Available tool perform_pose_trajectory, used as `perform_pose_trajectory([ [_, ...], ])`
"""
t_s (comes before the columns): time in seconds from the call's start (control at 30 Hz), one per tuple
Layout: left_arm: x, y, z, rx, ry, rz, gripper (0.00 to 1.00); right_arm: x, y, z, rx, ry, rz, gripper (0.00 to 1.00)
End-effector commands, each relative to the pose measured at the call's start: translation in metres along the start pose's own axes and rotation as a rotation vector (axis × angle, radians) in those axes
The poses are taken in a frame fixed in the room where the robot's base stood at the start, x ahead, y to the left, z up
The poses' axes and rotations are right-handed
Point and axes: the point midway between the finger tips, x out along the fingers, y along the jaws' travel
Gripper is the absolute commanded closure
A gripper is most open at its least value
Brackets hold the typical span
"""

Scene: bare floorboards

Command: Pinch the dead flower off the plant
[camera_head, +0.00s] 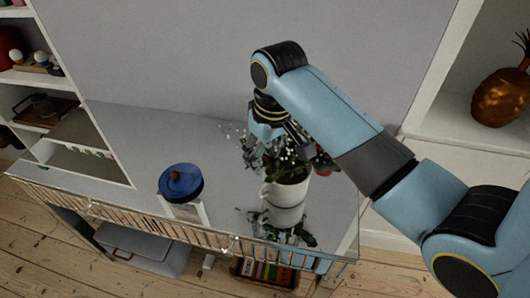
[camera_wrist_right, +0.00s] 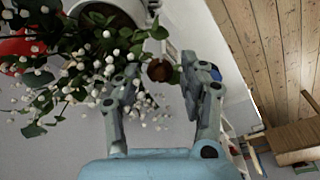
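A leafy plant with small white blossoms (camera_head: 290,165) grows in a white pot (camera_head: 284,203) on the grey cabinet top; the plant fills the upper left of the right wrist view (camera_wrist_right: 75,65). A round brown dead flower (camera_wrist_right: 159,70) shows in that view at the plant's edge, between my fingertips; I cannot tell whether either touches it. My right gripper (camera_wrist_right: 160,78) is open, its two fingers apart on either side of the flower. In the head view the right gripper (camera_head: 278,138) reaches down over the plant, partly hiding it. My left gripper is not in view.
A blue-lidded jar (camera_head: 181,183) stands left of the pot. A metal rail (camera_head: 150,222) runs along the cabinet's front edge. Shelves (camera_head: 60,120) stand left, and a golden pineapple (camera_head: 500,95) sits in a niche right.

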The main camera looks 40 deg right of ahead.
Motion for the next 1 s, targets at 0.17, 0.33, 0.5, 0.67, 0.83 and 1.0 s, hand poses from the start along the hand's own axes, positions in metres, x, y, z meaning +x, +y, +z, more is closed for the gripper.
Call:
perform_pose_trajectory([
  [0.17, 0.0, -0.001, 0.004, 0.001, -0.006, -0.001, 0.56, 0.0, 0.0, 0.0, 0.0, 0.0, 0.0, 0.83],
  [0.33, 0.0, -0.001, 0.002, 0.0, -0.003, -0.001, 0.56, 0.0, 0.0, 0.0, 0.0, 0.0, 0.0, 1.0],
  [0.5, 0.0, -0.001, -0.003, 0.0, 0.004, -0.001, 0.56, 0.0, 0.0, 0.0, 0.0, 0.0, 0.0, 1.0],
  [0.67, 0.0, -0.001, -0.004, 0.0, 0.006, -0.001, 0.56, -0.003, 0.0, -0.001, 0.0, 0.001, 0.0, 1.0],
  [0.83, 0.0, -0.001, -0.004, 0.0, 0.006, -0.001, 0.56, -0.01, 0.0, -0.002, 0.0, 0.001, 0.0, 1.0],
  [1.0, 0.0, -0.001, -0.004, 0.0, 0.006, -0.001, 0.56, -0.018, 0.0, -0.003, 0.0, 0.002, 0.0, 1.0],
])
